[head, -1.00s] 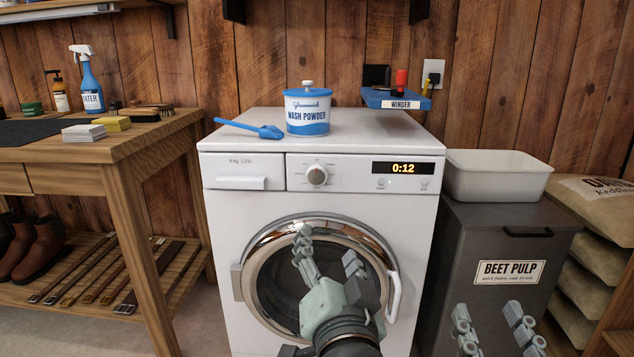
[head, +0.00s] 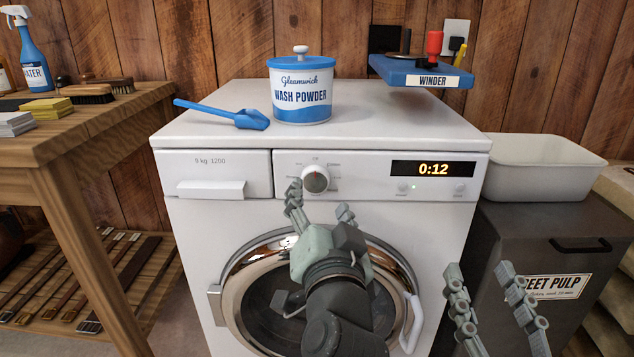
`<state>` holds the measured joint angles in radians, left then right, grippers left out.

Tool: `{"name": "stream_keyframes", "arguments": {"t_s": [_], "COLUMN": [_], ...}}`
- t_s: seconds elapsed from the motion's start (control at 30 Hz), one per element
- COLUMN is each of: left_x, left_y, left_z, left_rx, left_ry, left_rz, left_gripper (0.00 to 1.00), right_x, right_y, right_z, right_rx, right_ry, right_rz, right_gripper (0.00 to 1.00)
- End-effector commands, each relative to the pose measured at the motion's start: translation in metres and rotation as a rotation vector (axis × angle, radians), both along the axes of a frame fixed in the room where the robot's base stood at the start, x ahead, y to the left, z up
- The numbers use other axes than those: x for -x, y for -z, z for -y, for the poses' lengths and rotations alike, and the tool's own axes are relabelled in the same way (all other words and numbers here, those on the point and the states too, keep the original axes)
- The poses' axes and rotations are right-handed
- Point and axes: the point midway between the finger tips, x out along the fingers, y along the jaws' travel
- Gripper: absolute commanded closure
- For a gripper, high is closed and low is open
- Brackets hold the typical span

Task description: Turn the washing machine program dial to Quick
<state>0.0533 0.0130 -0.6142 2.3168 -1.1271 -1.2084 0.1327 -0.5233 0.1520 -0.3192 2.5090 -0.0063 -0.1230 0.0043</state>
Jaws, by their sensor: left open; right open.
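The white washing machine (head: 240,225) stands straight ahead. Its round program dial (head: 316,179) is on the front panel, right of the detergent drawer. The marks around the dial are too small to read, so I cannot tell where it points. The display (head: 433,169) right of the dial reads 0:12. My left gripper (head: 318,200) is open and empty, in front of the panel's lower edge and the door. Its left finger reaches up just below and left of the dial, and I cannot tell if they touch. My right gripper (head: 490,277) is open and empty, in front of the beet pulp bin.
A wash powder tub (head: 301,98) and blue scoop (head: 240,118) lie on the machine top. A blue winder shelf (head: 415,74) is on the wall behind. A wooden table (head: 75,132) stands left; a grey bin (head: 540,225) with a white tub (head: 545,170) stands right.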

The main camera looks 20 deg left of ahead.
Motion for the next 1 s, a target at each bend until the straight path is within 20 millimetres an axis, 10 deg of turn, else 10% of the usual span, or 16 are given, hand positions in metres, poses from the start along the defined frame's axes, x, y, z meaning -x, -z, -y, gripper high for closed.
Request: {"name": "stream_keyframes", "arguments": {"t_s": [0.3, 0.67, 1.0], "left_x": [-0.042, -0.048, -0.048], "left_y": [0.0, 0.0, 0.0], "left_z": [-0.018, -0.02, -0.02], "left_rx": [-0.003, 0.0, -0.001], "left_ry": [-0.001, 0.0, 0.0], "left_rz": [-0.001, 0.0, 0.0], "left_gripper": [0.37, 0.37, 0.78], "right_x": [-0.001, -0.001, -0.001], "right_y": [0.002, 0.002, 0.002], "right_z": [0.0, 0.001, 0.001], "right_rx": [0.005, 0.005, 0.006], "right_ry": [0.001, 0.001, 0.001], "right_rz": [-0.008, -0.008, -0.008], "right_gripper": [0.53, 0.53, 0.53]}}
